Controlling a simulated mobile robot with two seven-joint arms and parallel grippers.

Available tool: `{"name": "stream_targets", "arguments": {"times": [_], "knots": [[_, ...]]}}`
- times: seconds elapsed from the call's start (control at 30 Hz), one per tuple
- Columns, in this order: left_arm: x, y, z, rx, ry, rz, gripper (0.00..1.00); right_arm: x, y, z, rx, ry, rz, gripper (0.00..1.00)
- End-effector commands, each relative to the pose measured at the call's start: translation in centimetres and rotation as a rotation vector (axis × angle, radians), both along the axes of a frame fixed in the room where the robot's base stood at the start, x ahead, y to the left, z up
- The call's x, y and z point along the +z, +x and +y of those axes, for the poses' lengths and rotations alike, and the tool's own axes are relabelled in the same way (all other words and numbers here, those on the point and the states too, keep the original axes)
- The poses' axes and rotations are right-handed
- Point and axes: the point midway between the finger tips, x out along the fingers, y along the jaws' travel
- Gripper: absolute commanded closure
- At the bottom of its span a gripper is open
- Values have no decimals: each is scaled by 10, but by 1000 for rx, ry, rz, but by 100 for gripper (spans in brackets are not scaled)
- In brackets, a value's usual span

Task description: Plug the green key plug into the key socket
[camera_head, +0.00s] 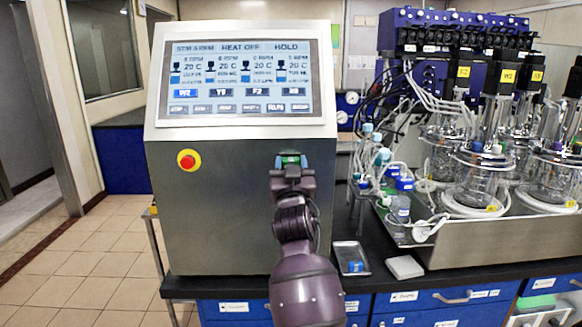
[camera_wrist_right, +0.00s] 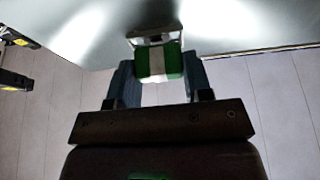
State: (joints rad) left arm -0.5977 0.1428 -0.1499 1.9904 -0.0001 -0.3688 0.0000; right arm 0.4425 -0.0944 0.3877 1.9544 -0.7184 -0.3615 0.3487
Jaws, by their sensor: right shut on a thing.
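My right gripper (camera_head: 291,163) is at the front face of the grey control console (camera_head: 225,215), below its screen. It is shut on the green key plug (camera_head: 290,157). In the right wrist view the plug (camera_wrist_right: 144,63), green with a pale middle band, sits between the two blue-grey fingers. Its far end meets or lies very near a silver-rimmed fitting (camera_wrist_right: 152,37) at the console face, apparently the key socket. The contact is hidden, so I cannot tell how deep the plug sits. My left gripper is not in view.
A red emergency button (camera_head: 188,160) on a yellow base is left of my right gripper. A metal tray (camera_head: 364,257) with a blue item and a white block (camera_head: 405,266) lie on the dark bench. Glass bioreactors (camera_head: 485,175) and tubing crowd the right side.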

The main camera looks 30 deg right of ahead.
Motion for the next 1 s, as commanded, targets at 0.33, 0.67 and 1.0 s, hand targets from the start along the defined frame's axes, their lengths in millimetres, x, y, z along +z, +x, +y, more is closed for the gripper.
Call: {"name": "stream_targets", "arguments": {"times": [0.33,0.67,1.0], "knots": [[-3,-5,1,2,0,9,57,0,3,-2,0,0,0,78],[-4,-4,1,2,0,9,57,0,7,-5,0,0,0,78],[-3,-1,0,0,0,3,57,0,9,-5,0,0,0,31]]}}
